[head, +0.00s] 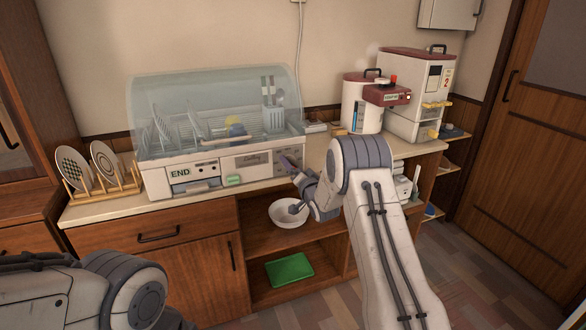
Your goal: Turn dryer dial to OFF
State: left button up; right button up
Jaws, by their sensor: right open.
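The dish dryer (215,172) stands on the counter with a clear dome lid over a rack of dishes. Its white front panel has an "END" sign at left and a grey control section (254,161) at right. The dial cannot be made out; the upper finger of my right gripper overlaps the panel's right end, where it may be hidden. My right gripper (292,186) is open and empty at the right front of the dryer, one finger up by the panel and one lower. Whether it touches the panel is unclear. My left arm shows at bottom left; its gripper is out of frame.
A wooden rack with two plates (105,161) stands left of the dryer. A small green item (233,181) lies by its front edge. A red-lidded canister (360,112) and a white and red appliance (416,97) stand at right. A white bowl (288,212) sits on the shelf below.

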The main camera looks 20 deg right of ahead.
jog(key=shift+c, duration=0.3)
jog(key=c, duration=1.3)
jog(key=shift+f+n+b, duration=0.1)
jog(key=shift+n+b, duration=12)
jog(key=shift+n, duration=1.4)
